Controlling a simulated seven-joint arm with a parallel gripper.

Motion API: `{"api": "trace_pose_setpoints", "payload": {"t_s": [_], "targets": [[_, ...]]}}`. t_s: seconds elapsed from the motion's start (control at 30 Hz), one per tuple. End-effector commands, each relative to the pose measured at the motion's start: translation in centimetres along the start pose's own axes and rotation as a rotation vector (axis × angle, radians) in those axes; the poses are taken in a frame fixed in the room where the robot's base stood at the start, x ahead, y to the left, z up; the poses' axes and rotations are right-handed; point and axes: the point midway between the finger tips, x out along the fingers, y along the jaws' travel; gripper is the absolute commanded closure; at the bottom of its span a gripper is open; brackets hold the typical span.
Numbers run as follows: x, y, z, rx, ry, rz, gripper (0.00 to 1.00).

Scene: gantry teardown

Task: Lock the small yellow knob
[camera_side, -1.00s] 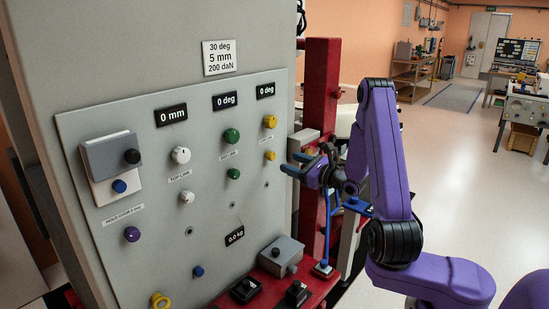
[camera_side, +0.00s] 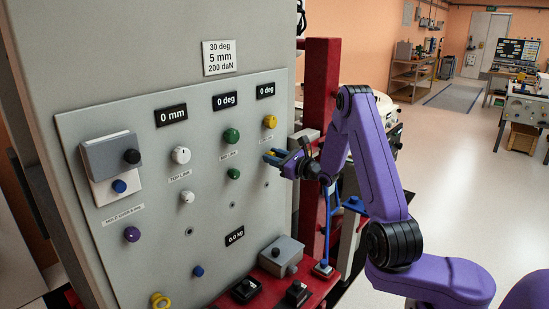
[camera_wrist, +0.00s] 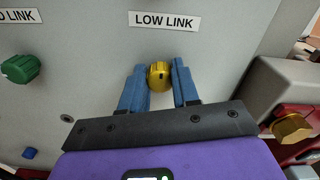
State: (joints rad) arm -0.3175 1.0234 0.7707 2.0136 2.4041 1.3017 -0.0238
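The small yellow knob (camera_wrist: 159,75) sits on the grey panel under the LOW LINK label in the wrist view. My gripper (camera_wrist: 160,82) is at the knob, with one blue finger on its left and one on its right. Both fingers stand very close to the knob's sides; I cannot tell whether they touch it. In the side view my gripper (camera_side: 272,157) reaches the panel below the larger yellow knob (camera_side: 270,121), and its fingers largely hide the small yellow knob.
A green knob (camera_wrist: 20,68) is left of my gripper in the wrist view. In the side view, green knobs (camera_side: 231,136), white knobs (camera_side: 181,155) and a red post (camera_side: 320,90) stand near.

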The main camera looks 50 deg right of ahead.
Motion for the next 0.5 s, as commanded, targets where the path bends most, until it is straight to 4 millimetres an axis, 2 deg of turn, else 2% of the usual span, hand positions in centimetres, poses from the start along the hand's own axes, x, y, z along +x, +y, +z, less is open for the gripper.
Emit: {"api": "trace_pose_setpoints", "payload": {"t_s": [0.03,0.07,0.1,0.5], "targets": [[-0.02,0.02,0.00,0.000,0.000,0.001,0.89],[-0.02,0.02,-0.01,0.000,0.000,0.001,0.99],[-0.03,0.02,-0.01,0.000,0.000,0.001,1.00],[-0.06,0.04,-0.02,-0.072,0.001,0.001,1.00]]}}
